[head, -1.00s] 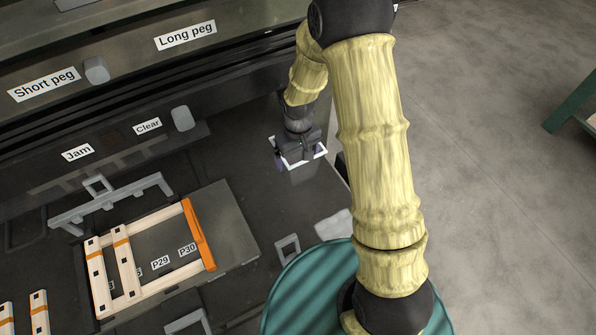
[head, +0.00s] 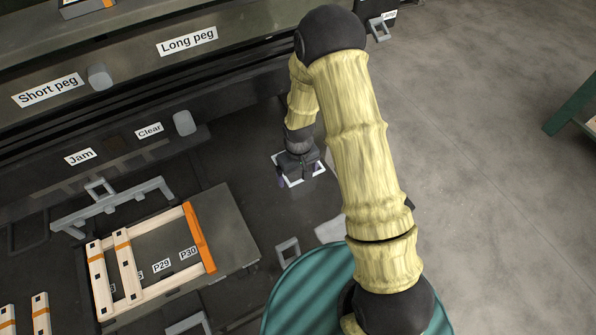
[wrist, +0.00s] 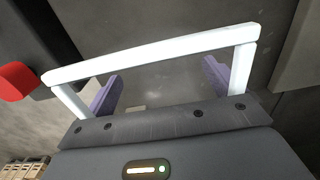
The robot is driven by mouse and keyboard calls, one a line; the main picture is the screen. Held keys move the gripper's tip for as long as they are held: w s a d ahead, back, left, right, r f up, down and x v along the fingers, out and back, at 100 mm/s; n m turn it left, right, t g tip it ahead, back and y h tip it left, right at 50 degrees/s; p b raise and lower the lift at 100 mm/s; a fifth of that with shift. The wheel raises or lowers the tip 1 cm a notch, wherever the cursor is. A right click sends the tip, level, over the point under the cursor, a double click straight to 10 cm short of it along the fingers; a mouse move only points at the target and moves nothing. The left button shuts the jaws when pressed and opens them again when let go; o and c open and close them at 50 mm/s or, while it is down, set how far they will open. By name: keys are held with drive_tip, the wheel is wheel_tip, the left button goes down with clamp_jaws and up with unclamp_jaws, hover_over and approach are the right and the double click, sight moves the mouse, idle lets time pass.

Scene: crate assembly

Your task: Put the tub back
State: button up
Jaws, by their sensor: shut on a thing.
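My gripper (head: 298,168) is over the dark deck near its far right edge, right of the panel with the Clear label. In the wrist view its two purple fingers (wrist: 160,86) stand wide apart. A white rectangular rim, which I take for the tub (wrist: 150,54), frames the fingers; it also shows around the gripper in the head view. The tub's walls and inside are hard to make out, and the gripper body hides its near side. The wrist view shows grey surface through the rim.
An orange-and-wood crate frame (head: 199,240) lies on a grey plate (head: 230,225) at lower left. A grey bracket (head: 113,205) stands behind it. A pale thing (head: 330,229) lies near my base. In the wrist view a red knob (wrist: 17,82) shows at left. Open floor (head: 490,180) lies at right.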

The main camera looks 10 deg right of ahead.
drive_tip(key=shift+f, duration=0.2)
drive_tip(key=o, duration=0.7)
drive_tip(key=shift+r, duration=0.1)
drive_tip(key=shift+r, duration=0.1)
wheel_tip(320, 180, up, 12)
drive_tip(key=shift+r+b, duration=0.1)
drive_tip(key=shift+b, duration=0.6)
